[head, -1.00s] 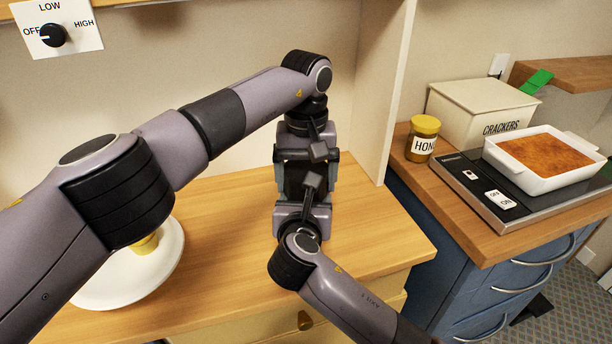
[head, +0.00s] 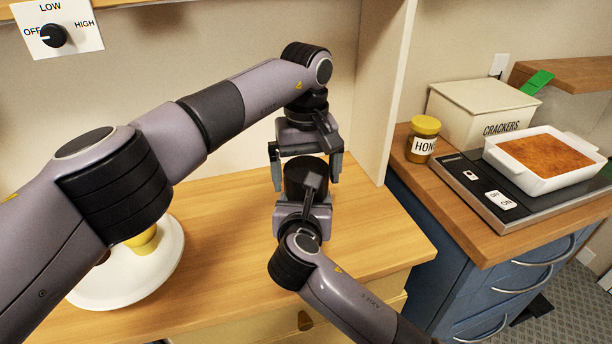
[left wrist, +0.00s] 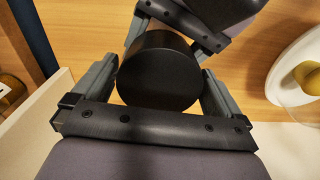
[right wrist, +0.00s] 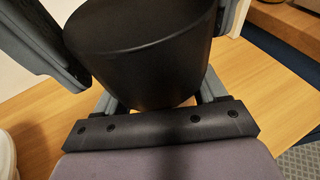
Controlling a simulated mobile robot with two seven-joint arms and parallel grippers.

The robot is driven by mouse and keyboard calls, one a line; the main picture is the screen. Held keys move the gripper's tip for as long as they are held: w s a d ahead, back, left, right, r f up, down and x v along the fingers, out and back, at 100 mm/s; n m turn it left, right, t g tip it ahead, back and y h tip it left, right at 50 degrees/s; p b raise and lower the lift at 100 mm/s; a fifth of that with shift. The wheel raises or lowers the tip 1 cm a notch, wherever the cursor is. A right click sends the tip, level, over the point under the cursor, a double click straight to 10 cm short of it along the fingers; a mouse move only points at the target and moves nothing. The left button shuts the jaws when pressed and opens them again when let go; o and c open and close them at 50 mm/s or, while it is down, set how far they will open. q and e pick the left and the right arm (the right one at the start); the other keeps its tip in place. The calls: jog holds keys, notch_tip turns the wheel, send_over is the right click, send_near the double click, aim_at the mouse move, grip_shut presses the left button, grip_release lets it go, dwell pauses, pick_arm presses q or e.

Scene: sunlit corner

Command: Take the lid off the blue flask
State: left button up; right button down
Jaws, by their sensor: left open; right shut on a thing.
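A black cylinder (head: 306,170) stands upright between my two grippers over the wooden counter. Its round black top shows in the left wrist view (left wrist: 158,68), and its side in the right wrist view (right wrist: 140,50). No blue part of a flask shows, and I cannot tell where a lid joins a body. My left gripper (head: 306,181) points down from above, open, one finger on each side of the cylinder's upper part, with gaps beside it. My right gripper (head: 304,212) comes from the front, shut on the cylinder lower down; its fingertips are mostly hidden.
A white plate (head: 168,276) with a yellow thing (head: 144,240) stands left, partly behind my left arm. A pale upright panel (head: 388,90) is right of the grippers.

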pick_arm(q)
notch_tip(320, 180, up, 4)
jog(key=shift+f, duration=0.2)
notch_tip(320, 180, up, 3)
jog(key=m, duration=0.3)
jog(key=shift+f, duration=3.9)
jog(key=c, duration=0.9)
jog(key=shift+n, duration=1.5)
jog(key=shift+c, duration=0.2)
